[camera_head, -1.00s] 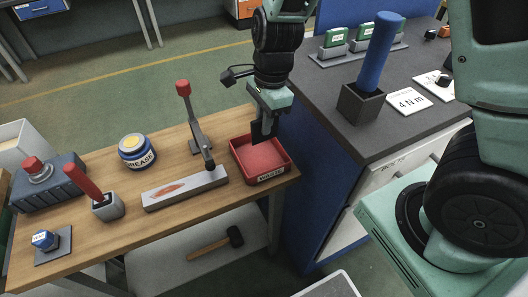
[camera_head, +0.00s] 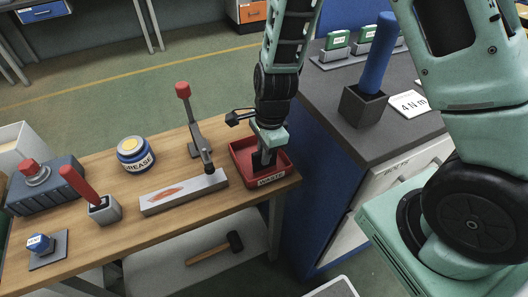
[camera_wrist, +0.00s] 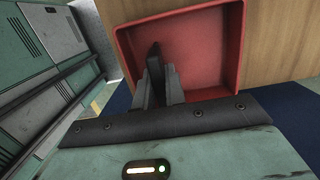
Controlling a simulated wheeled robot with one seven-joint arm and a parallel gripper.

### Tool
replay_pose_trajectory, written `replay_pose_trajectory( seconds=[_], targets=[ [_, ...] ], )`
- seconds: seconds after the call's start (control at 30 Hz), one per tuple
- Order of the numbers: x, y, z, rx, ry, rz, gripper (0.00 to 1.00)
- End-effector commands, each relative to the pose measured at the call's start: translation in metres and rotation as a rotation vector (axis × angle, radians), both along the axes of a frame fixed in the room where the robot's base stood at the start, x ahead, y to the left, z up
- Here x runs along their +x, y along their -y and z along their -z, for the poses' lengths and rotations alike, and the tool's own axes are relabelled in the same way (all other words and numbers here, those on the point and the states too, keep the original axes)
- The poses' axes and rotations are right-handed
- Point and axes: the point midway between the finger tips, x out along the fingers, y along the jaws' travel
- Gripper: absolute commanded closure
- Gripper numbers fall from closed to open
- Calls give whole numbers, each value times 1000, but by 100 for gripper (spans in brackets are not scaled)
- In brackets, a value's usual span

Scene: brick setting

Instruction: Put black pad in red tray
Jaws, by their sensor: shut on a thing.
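The red tray (camera_head: 241,154) stands at the right end of the wooden bench, with a WASTE label on its front. It also shows in the wrist view (camera_wrist: 213,55). My gripper (camera_head: 262,159) points down inside the tray's outline, low over its floor. In the wrist view my gripper (camera_wrist: 160,85) is shut on the black pad (camera_wrist: 154,57), a thin dark piece held on edge between the fingers. I cannot tell whether the pad touches the tray floor. In the head view the pad is hard to separate from the dark fingers.
Left of the tray are a red-knobbed lever clamp (camera_head: 198,135), a grey block (camera_head: 183,192), a grease tin (camera_head: 135,154) and a red-handled tool (camera_head: 100,207). A dark cabinet top (camera_head: 400,140) with a blue-handled holder (camera_head: 372,80) stands close on the right.

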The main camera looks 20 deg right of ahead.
Motion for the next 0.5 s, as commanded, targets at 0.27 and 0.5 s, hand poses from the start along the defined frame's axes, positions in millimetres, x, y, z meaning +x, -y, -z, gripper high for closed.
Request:
replay_pose_trajectory(
  seconds=[0.27, 0.5],
  targets=[
    [0, 0, 3, 0, 0, 0, 77],
    [0, 0, 3, 0, 0, 0, 66]
  ],
)
